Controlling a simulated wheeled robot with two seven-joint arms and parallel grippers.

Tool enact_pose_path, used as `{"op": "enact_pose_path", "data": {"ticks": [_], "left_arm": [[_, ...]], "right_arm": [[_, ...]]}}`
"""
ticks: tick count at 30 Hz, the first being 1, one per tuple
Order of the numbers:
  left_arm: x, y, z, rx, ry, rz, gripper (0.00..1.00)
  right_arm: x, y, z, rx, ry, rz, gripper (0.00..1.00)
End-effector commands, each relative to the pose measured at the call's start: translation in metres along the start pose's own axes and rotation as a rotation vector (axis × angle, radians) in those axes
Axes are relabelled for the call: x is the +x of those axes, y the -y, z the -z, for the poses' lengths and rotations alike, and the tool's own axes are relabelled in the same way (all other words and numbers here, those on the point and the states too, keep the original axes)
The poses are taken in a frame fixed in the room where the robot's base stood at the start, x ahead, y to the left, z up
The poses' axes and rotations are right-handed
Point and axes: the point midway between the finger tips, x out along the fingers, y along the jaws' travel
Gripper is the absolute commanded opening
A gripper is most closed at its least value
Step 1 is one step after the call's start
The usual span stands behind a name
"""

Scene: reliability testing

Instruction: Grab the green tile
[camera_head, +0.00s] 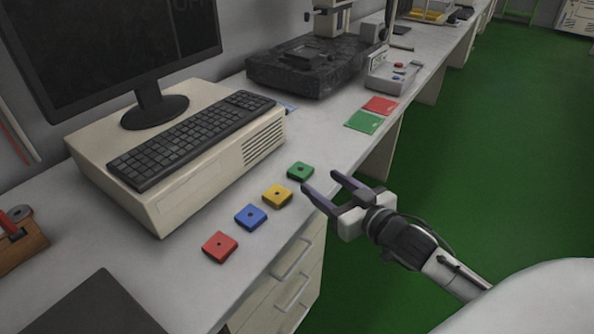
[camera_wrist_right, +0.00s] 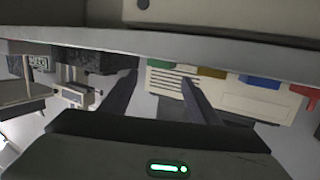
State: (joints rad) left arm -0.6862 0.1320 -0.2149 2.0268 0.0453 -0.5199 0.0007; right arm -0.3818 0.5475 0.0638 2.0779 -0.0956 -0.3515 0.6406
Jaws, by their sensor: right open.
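A small square green tile (camera_head: 300,171) with a dark centre hole lies on the grey bench near its front edge, at the far end of a row of tiles. In the right wrist view the green tile (camera_wrist_right: 160,63) appears beyond and between my fingers. My right gripper (camera_head: 320,183) is open and empty, just right of the green tile, apart from it. It also shows in the right wrist view (camera_wrist_right: 160,80). My left gripper is not in view.
Yellow (camera_head: 277,195), blue (camera_head: 250,217) and red (camera_head: 220,246) tiles continue the row. Flat green (camera_head: 365,121) and red (camera_head: 380,105) squares lie farther back. A beige computer case (camera_head: 190,196) with a keyboard (camera_head: 190,139) stands left of the row. Drawers (camera_head: 290,275) are below the bench edge.

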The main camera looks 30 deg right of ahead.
Motion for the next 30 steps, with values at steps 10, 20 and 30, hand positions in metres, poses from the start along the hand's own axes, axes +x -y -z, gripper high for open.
{"op": "enact_pose_path", "data": {"ticks": [10, 20, 30], "left_arm": [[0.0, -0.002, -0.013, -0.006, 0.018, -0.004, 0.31], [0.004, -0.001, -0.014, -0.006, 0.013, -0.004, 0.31], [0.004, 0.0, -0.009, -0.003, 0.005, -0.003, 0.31]], "right_arm": [[0.03, 0.001, -0.001, -0.001, -0.001, 0.001, 0.56], [0.07, 0.004, -0.001, -0.001, 0.002, 0.0, 0.56], [0.072, 0.004, -0.002, -0.001, 0.003, 0.0, 0.44]]}}
